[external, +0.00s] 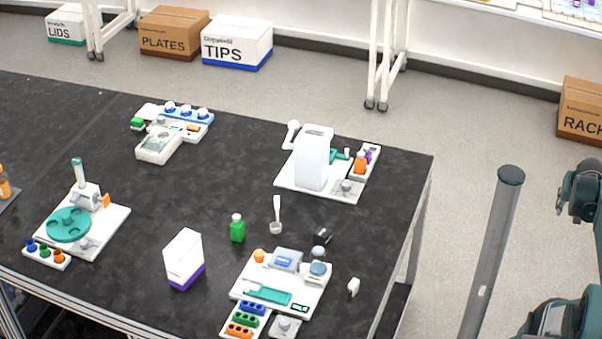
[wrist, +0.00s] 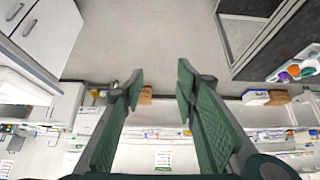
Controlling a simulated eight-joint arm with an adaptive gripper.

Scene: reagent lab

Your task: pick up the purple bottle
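A small purple item (external: 368,156), which looks like the purple bottle, stands in a white holder behind an orange bottle (external: 360,163), at the right end of the black bench. It is partly hidden by the orange bottle. The gripper does not show in the external view; only parts of my arm show at the right edge.
A tall white block (external: 314,158) stands left of the holder. A green bottle (external: 238,229), a white and purple carton (external: 184,260) and a white tray of labware (external: 282,284) are on the bench (external: 110,165). Open floor lies between the bench and my arm.

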